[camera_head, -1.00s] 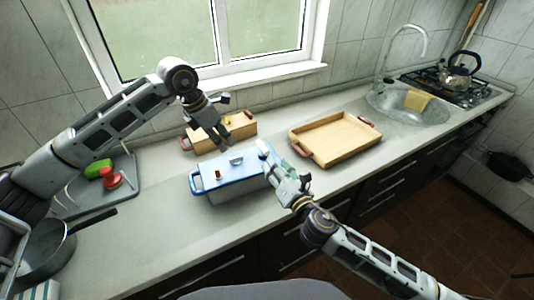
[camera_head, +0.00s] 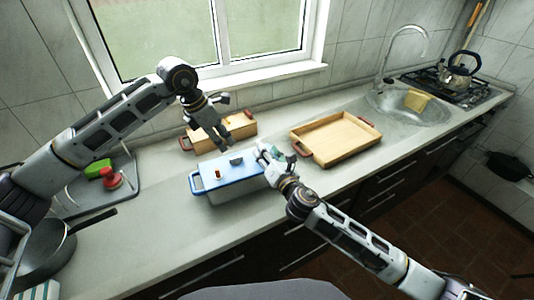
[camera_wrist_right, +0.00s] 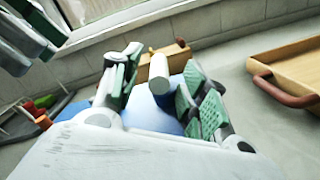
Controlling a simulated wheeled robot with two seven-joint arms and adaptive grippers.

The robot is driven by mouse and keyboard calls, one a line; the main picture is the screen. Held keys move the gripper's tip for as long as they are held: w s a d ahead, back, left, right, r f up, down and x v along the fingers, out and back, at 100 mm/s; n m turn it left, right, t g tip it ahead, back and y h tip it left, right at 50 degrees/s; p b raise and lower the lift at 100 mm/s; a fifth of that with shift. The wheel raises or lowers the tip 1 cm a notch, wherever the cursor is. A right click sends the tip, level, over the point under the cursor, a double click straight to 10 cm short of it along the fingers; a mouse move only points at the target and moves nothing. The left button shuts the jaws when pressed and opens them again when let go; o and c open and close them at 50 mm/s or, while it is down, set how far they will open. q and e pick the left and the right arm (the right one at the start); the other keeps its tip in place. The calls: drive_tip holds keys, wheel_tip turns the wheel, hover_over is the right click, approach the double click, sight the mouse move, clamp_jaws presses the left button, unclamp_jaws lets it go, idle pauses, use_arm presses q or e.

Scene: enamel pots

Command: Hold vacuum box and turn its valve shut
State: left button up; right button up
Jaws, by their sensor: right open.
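The vacuum box (camera_head: 235,189) stands on the counter, with a pale body, a blue-edged lid and a blue handle at its left end. A small orange-brown knob (camera_head: 218,174), perhaps the valve, and a grey grip (camera_head: 236,160) sit on the lid. My right gripper (camera_head: 264,153) is open at the box's right end. In the right wrist view its green-padded fingers (camera_wrist_right: 162,88) stand apart around a pale cylinder (camera_wrist_right: 172,75), with blue below; I cannot tell what the cylinder is. My left gripper (camera_head: 222,142) hangs above and behind the box, open and empty.
A wooden box (camera_head: 240,130) with reddish handles stands behind, by the window. A wooden tray (camera_head: 336,140) lies to the right, before the sink (camera_head: 408,108). At left are a grey board (camera_head: 125,184) with red and green items and a pan (camera_head: 45,250). The front counter is clear.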

sight(232, 158)
clamp_jaws()
idle(0.4)
use_arm(q)
drive_tip(key=shift+c, duration=0.4)
drive_tip(key=shift+a+r+m+g+h, duration=0.3)
drive_tip(key=shift+a+r+m+h, duration=0.2)
drive_tip(key=shift+a+r+m, duration=0.65)
drive_tip(key=shift+a+f, duration=0.1)
drive_tip(key=shift+f, duration=0.1)
drive_tip(key=shift+x, duration=5.9)
drive_tip(key=shift+a, duration=0.1)
clamp_jaws()
